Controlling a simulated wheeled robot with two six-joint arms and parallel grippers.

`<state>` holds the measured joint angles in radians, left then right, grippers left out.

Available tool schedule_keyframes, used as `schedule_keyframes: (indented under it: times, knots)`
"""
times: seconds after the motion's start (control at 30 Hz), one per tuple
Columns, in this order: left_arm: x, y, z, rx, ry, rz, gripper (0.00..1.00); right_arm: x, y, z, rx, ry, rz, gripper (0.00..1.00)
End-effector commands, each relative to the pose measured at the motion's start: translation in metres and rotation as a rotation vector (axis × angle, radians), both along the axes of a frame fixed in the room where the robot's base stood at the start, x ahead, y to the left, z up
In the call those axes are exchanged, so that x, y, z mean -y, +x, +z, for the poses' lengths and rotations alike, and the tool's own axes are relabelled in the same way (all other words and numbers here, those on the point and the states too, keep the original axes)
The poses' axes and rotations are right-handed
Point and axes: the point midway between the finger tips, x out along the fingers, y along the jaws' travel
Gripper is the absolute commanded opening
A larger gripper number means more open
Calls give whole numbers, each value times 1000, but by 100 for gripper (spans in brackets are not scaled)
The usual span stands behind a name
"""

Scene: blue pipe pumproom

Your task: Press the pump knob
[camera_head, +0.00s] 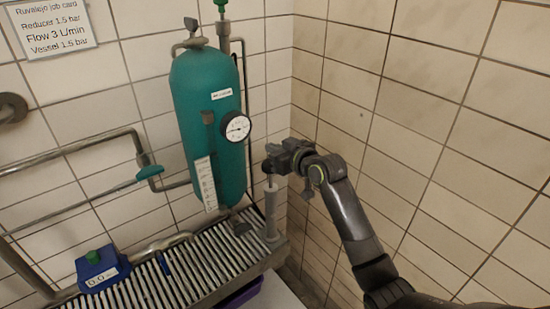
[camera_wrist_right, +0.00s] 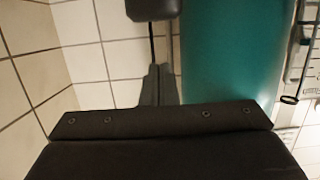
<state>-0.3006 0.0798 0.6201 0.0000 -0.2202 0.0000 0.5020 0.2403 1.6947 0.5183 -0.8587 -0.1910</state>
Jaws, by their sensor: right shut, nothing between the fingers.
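The pump (camera_head: 271,208) is a slim light-grey upright cylinder on the slatted rack, beside the teal vessel. Its dark knob (camera_head: 267,167) sits on top of a thin rod. My right gripper (camera_head: 274,154) comes in from the right and is shut and empty. Its tip is at the knob, just above or against it; I cannot tell whether they touch. In the right wrist view the dark gripper body fills the bottom and the knob cannot be made out. My left gripper is not in view.
The teal vessel (camera_head: 208,112) with a round gauge (camera_head: 237,128) stands close left of my gripper. A blue box (camera_head: 103,272) reading 0.0 is on the slatted rack (camera_head: 192,268). A tiled wall is on the right. A job card (camera_head: 52,27) hangs upper left.

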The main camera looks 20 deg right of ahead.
Motion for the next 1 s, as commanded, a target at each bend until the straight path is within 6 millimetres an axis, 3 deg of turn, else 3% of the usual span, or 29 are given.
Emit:
schedule_keyframes:
  times: [0.03,0.2,0.67,0.83,1.0]
  knots:
    - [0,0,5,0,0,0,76,1,-2,-12,-14,2,-3,0]
    - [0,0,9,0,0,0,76,1,-2,-31,-9,0,-3,0]
    - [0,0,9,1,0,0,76,1,-3,-38,-6,0,-3,0]
    - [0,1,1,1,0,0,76,1,-3,-48,-7,0,-3,0]
    - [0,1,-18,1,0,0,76,1,-3,-73,-9,-1,-2,0]
